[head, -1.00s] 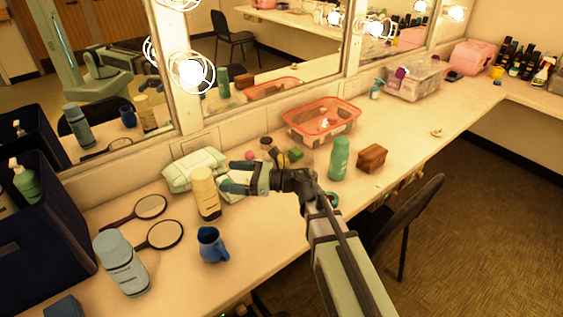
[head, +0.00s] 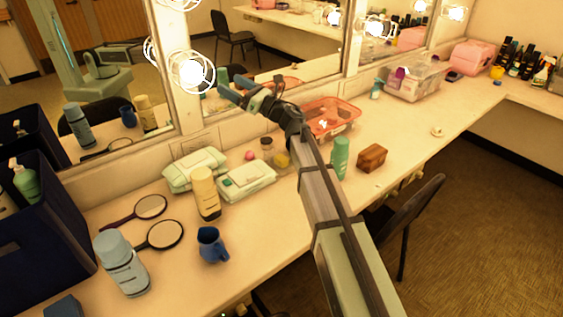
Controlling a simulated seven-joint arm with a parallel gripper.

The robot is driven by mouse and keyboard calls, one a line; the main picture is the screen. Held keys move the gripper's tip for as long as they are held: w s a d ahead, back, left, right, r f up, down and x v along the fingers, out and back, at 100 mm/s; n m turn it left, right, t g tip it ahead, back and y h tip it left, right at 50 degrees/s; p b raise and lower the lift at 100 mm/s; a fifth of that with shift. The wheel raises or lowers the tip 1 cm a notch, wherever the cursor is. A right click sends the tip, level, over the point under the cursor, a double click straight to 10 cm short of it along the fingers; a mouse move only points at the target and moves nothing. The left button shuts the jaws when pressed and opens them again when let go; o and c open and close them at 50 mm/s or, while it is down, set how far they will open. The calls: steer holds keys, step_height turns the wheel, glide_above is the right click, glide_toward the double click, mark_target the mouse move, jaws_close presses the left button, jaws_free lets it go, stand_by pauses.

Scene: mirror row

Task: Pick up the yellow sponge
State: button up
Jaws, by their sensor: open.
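A small yellow item (head: 282,160), which looks like the yellow sponge, lies on the counter in the head view, just left of my forearm. It is small, and my arm passes close beside it. My gripper (head: 233,88) is open and appears empty. It is raised in front of the mirror, above and to the left of the yellow item and clear of it.
Beside the yellow item are a dark-lidded jar (head: 267,144), a pink ball (head: 249,155) and a green-white wipes pack (head: 246,180). A red-orange basket (head: 345,108) stands behind my arm. A cream bottle (head: 206,195) and blue jug (head: 212,246) stand left.

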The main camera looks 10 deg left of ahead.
steer(key=w+d+r+m+t+h, duration=0.1)
steer(key=w+d+m+t+h, duration=0.3)
steer(key=w+m+t+h, duration=0.45)
steer(key=w+d+r+m+t+h, duration=0.25)
steer(key=w+m+t+h, duration=0.2)
steer(key=w+m, duration=0.75)
steer(key=m+g+h, duration=0.3)
steer(key=g+h, duration=0.5)
steer(key=g, duration=1.1)
glide_above(281, 158)
step_height(281, 158, down, 23)
steer(key=shift+n, duration=0.25)
step_height(281, 158, down, 9)
steer(key=shift+w+r, duration=0.1)
steer(key=shift+d+f, duration=0.1)
steer(key=shift+f, duration=2.6)
